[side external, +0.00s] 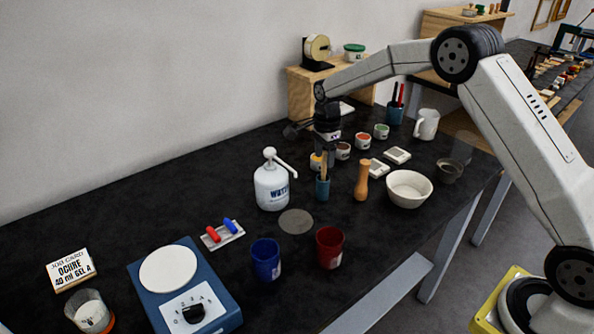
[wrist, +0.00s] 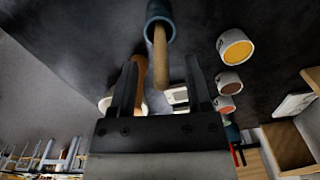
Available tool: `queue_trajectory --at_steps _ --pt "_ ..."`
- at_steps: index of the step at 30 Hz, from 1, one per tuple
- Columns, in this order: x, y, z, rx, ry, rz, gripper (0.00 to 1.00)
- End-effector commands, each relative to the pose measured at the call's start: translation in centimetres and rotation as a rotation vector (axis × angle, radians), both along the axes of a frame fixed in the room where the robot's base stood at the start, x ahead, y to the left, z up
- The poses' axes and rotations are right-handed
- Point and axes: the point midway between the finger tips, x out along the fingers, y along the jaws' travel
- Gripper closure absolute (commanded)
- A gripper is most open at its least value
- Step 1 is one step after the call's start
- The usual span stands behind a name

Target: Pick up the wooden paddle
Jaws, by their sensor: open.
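The wooden paddle (wrist: 160,68) stands in a small teal cup (wrist: 160,12), its handle sticking out of the mouth. In the side external view the paddle (side external: 323,167) rises from the teal cup (side external: 322,188), with its upper end close under my gripper (side external: 324,153). In the wrist view my gripper (wrist: 161,60) is open, with one dark finger on each side of the paddle's handle. Neither finger appears to touch it. The paddle's lower end is hidden inside the cup.
A wooden pestle-like piece (side external: 361,181) stands close right of the cup, with a white bowl (side external: 409,203) beyond it. A white pump bottle (side external: 271,187) stands to the left. Small paint pots (side external: 363,141) stand behind. Blue (side external: 266,260) and red (side external: 330,249) cups are in front.

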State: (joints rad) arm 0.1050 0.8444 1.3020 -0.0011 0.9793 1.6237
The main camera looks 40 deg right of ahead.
Motion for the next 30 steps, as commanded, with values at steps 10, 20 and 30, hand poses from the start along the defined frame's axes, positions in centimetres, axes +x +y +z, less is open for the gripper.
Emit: queue_trajectory --at_steps 10,20,30 --pt "0.1 0.0 -2.5 0.001 -0.001 0.001 0.37" --pt "0.1 0.0 -2.4 0.001 -0.001 0.001 0.37" --pt "0.1 0.0 -2.4 0.001 -0.001 0.001 1.00"
